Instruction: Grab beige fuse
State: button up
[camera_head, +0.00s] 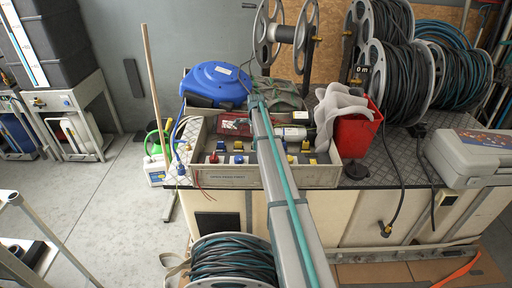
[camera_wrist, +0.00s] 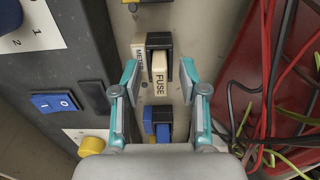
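The beige fuse (camera_wrist: 159,70), marked "FUSE", sits upright in a black holder on a pale panel in the wrist view. My gripper (camera_wrist: 158,78) is open, with one teal-and-grey finger on each side of the fuse. A gap shows between each finger and the fuse, and nothing is held. A blue fuse (camera_wrist: 163,131) sits in another holder just below, between the fingers. In the head view, my arm crosses the grey bin (camera_head: 222,178) of electrical parts; I cannot make out the gripper or the beige fuse there.
In the wrist view, a dark box with a blue switch (camera_wrist: 54,102) stands left, and a red container (camera_wrist: 258,60) with loose wires lies right. In the head view, a blue reel (camera_head: 216,82) and a red bin (camera_head: 356,134) with a cloth stand by the grey bin.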

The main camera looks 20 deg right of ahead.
grip_shut()
jog(key=shift+r, duration=0.15)
